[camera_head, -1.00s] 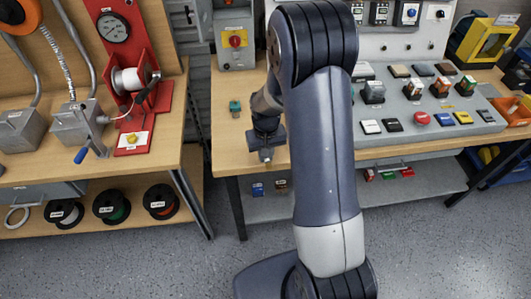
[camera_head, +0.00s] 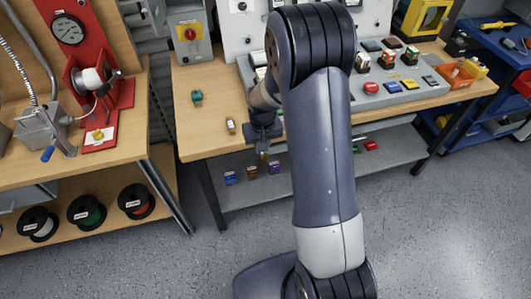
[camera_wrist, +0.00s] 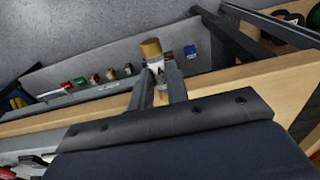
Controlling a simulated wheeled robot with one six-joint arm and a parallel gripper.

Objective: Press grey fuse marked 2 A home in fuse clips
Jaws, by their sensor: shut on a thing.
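My gripper (camera_head: 264,148) hangs in front of the middle workbench's front edge, above the lower shelf. It is shut on a small fuse, whose brass-coloured end cap (camera_wrist: 151,48) and pale body show between the fingertips in the wrist view. A white label beside the cap carries a letter like A; the number is not readable. In the head view only a small tip of the fuse shows below my gripper. I cannot make out the fuse clips in either view; my arm covers part of the bench.
A small brown-and-white piece (camera_head: 231,126) and a teal piece (camera_head: 196,97) stand on the bench's left part. The sloped grey panel (camera_head: 408,98) with switches and lamps is to the right. Small coloured parts sit on the lower shelf (camera_head: 318,166). Free floor lies in front.

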